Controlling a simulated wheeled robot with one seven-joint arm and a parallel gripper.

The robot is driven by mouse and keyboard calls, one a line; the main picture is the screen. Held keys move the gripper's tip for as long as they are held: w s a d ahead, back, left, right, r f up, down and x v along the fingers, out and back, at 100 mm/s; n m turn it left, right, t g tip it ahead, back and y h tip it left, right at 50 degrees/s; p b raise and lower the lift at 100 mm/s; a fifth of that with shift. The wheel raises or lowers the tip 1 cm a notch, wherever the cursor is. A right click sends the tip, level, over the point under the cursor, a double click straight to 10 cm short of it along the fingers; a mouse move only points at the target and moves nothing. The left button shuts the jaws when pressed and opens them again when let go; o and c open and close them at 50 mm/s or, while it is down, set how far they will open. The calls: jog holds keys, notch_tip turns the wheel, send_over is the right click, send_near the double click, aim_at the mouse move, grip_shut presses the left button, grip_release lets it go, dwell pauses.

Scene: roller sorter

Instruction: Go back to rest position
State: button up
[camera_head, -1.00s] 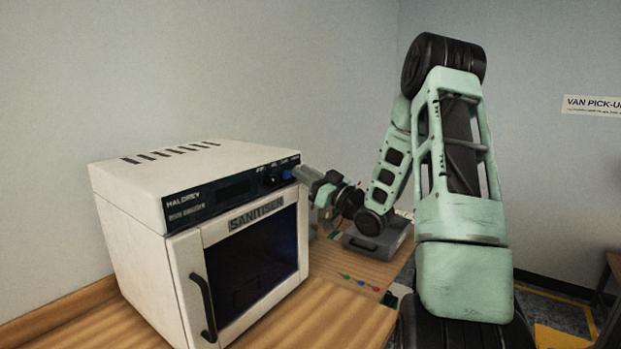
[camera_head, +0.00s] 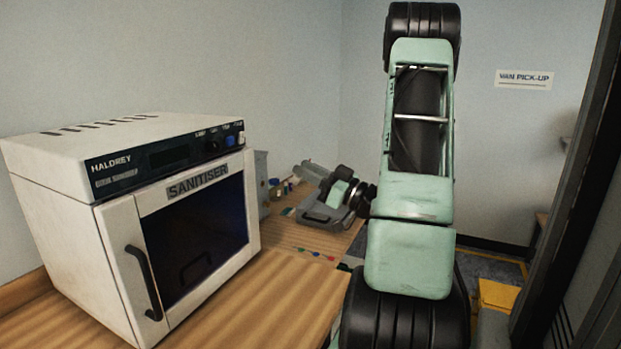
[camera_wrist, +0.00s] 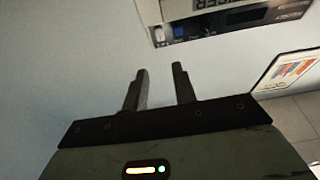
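My gripper (camera_wrist: 160,70) is open and empty in the wrist view, with a clear gap between its two dark fingers. In the head view my wrist shows small and partly hidden behind my arm, to the right of the white sanitiser (camera_head: 60,220). The fingers are too small to tell there. My gripper is apart from the sanitiser, whose front panel also shows upside down at the top of the wrist view (camera_wrist: 235,18). My upper arm stands tall in the middle right of the head view.
The sanitiser's dark-windowed door (camera_head: 200,235) is shut. It stands on a wooden counter (camera_head: 270,295). A grey case (camera_head: 325,218) and small items lie farther back, near my wrist. A dark upright post (camera_head: 565,190) stands close at the right. A van pick-up sign (camera_head: 524,79) hangs behind.

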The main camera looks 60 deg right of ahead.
jog(key=shift+s, duration=0.2)
jog(key=shift+w+f, duration=0.1)
dwell(0.4)
jog(key=w+a+f+g+h, duration=0.1)
jog(key=w+a+f+g, duration=0.2)
jog(key=w, duration=0.1)
jog(key=w+a+f+g+h, duration=0.1)
jog(key=w+a+f+g, duration=0.1)
jog(key=w+g, duration=0.1)
jog(key=w+a+f+g+h, duration=0.1)
jog(key=w+a+f+g, duration=0.2)
jog(key=w, duration=0.3)
jog(key=shift+w+a+f, duration=0.1)
jog(key=shift+a+f, duration=0.2)
jog(key=shift+f, duration=0.05)
jog(key=s+a+n+g, duration=0.2)
jog(key=s+a+g, duration=0.2)
jog(key=s+a, duration=0.4)
jog(key=s+a+f+n+g+y, duration=0.1)
jog(key=s+a+g, duration=0.3)
jog(key=a, duration=1.3)
jog(key=s+a+n+g, duration=0.3)
jog(key=s+a+g, duration=0.1)
jog(key=s+a, duration=0.8)
jog(key=shift+s+a+f+n+g+y, duration=0.15)
jog(key=shift+a+f+n+g+y, duration=0.15)
jog(key=shift+a+f+g+y, duration=0.1)
